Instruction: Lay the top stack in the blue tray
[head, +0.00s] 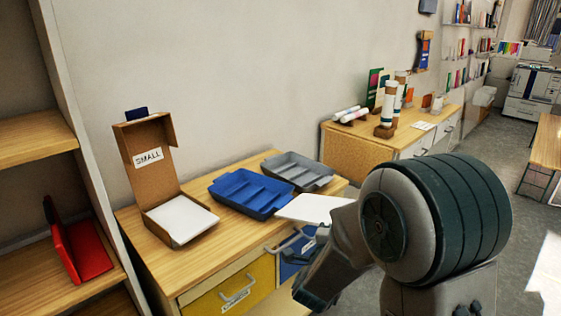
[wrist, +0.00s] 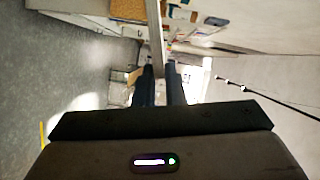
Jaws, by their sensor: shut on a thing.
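The blue tray (head: 252,207), divided into compartments, sits on the wooden table; its compartments look empty. A flat white stack (head: 312,208) is held just right of and in front of the blue tray, roughly level in the head view. In the wrist view, my gripper (wrist: 161,82) is shut on the stack (wrist: 155,30), which shows edge-on as a thin pale strip between the dark fingers. In the head view my arm hides the fingers. Another white stack (head: 181,218) lies in the open cardboard box (head: 146,165) labelled SMALL.
A grey divided tray (head: 298,171) stands behind and right of the blue one. The table (head: 221,243) has yellow and blue drawers below. A shelf (head: 40,140) with a red holder (head: 82,250) stands at the left. A second wooden desk (head: 362,143) carries rolls at the back.

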